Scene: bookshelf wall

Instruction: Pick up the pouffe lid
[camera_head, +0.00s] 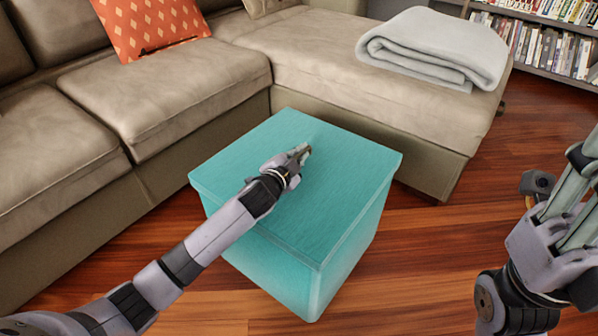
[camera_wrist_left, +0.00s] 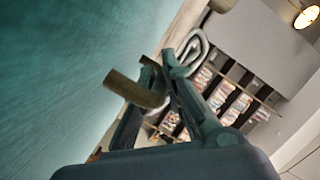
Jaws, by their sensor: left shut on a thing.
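The pouffe is a teal box on the floor in the middle of the head view. Its flat teal lid (camera_head: 335,180) sits on the pouffe body (camera_head: 275,268), with no visible gap between them. My left gripper (camera_head: 303,152) is low over the lid's top near its middle. In the left wrist view the gripper (camera_wrist_left: 155,85) is shut on a tan, strap-like handle (camera_wrist_left: 135,91) on the lid (camera_wrist_left: 60,75). The fingers partly hide the handle. My right gripper (camera_head: 578,190) is at the right edge of the head view, apart from the pouffe, with its fingers partly cut off.
A beige sofa (camera_head: 170,85) wraps behind and to the left of the pouffe, its chaise (camera_head: 300,50) close behind. A folded grey blanket (camera_head: 435,45) and an orange cushion (camera_head: 150,25) lie on it. A bookshelf (camera_head: 545,45) stands back right. Wooden floor (camera_head: 425,260) is clear to the right.

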